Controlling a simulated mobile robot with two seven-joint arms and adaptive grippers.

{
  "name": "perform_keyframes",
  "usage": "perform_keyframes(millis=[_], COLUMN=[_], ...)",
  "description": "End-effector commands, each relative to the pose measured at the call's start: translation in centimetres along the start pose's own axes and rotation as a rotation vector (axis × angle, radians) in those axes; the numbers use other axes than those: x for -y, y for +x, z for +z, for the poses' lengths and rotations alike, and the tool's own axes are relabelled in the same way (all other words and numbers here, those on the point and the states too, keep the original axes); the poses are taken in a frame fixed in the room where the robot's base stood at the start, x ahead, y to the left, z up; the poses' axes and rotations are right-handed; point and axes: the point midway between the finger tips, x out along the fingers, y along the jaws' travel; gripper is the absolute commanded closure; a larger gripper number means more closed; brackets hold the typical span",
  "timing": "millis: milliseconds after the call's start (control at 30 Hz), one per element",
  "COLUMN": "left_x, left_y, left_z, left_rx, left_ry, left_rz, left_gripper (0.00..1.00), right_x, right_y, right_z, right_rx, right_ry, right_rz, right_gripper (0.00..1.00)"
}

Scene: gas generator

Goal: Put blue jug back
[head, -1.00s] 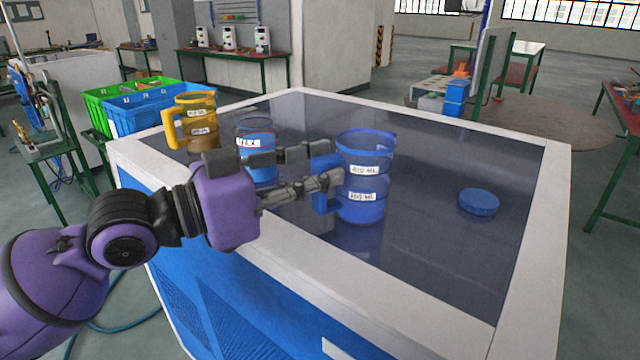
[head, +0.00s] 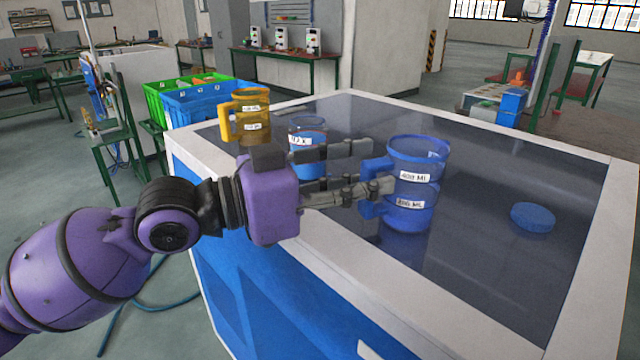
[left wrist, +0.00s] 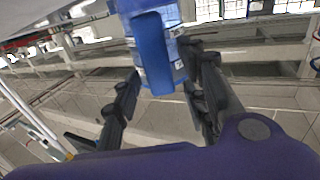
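The blue jug (head: 413,215), labelled in ML, stands upright on the dark top of the machine (head: 490,255), its handle (head: 372,208) facing left. My left gripper (head: 382,166) is at this handle, its two fingers apart. In the left wrist view, the jug's handle (left wrist: 152,55) lies between the spread fingers (left wrist: 160,85), with gaps at both sides. A clear jug with blue content (head: 309,166) stands left of it, partly hidden by my fingers. An amber jug (head: 252,125) stands at the far left corner. My right gripper is not in view.
A round blue lid (head: 532,217) lies on the top, right of the blue jug. A pale raised rim (head: 350,285) borders the top. The surface around the lid is clear. Green (head: 160,105) and blue bins (head: 195,103) stand behind the machine at left.

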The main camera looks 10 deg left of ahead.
Motion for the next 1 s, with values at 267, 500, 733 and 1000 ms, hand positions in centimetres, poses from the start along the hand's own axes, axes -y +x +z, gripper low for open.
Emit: perform_keyframes(millis=[267, 500, 733, 1000], left_x=[0.1, 0.1, 0.0, -0.1], left_y=[-4.4, -7.4, -9.8, -11.1], left_z=[0.9, 0.8, 0.2, 0.1], left_rx=[0.013, 0.008, 0.000, 0.002], left_ry=[-0.004, -0.007, -0.006, 0.000], left_rz=[-0.003, -0.003, 0.000, 0.001], left_gripper=[0.61, 0.61, 0.61, 0.61], right_x=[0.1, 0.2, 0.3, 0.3], right_y=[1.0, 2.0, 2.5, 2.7], right_z=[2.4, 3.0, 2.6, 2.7], right_rx=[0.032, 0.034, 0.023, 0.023], right_ry=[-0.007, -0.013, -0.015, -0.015], right_rz=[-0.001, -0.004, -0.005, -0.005], right_gripper=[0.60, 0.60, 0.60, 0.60])
